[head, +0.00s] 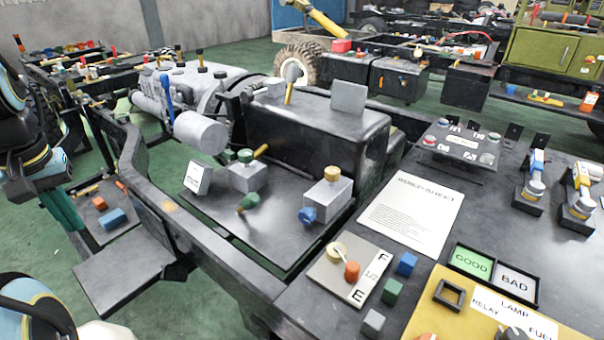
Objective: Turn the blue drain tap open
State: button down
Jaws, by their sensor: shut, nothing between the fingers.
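The blue tap (307,215) is a small round blue knob low on the left front side of a grey block (328,196) with an orange knob on top. The block stands on a dark plate (275,232) in the middle of the view. How far the tap is turned cannot be told. My gripper (76,224) is at the far left, with long teal fingers pointing down and shut on nothing. It is well apart from the tap, with the frame rail and plate between them.
A second grey block (248,178) with green knobs stands left of the tap's block. A black tank (318,130) rises behind. A black frame rail (215,250) runs along the front. Right is a bench with a paper sheet (410,213) and a gauge plate (350,270).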

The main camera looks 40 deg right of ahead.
aim_at(307, 215)
jog(key=k+u, duration=0.1)
jog(key=k, duration=1)
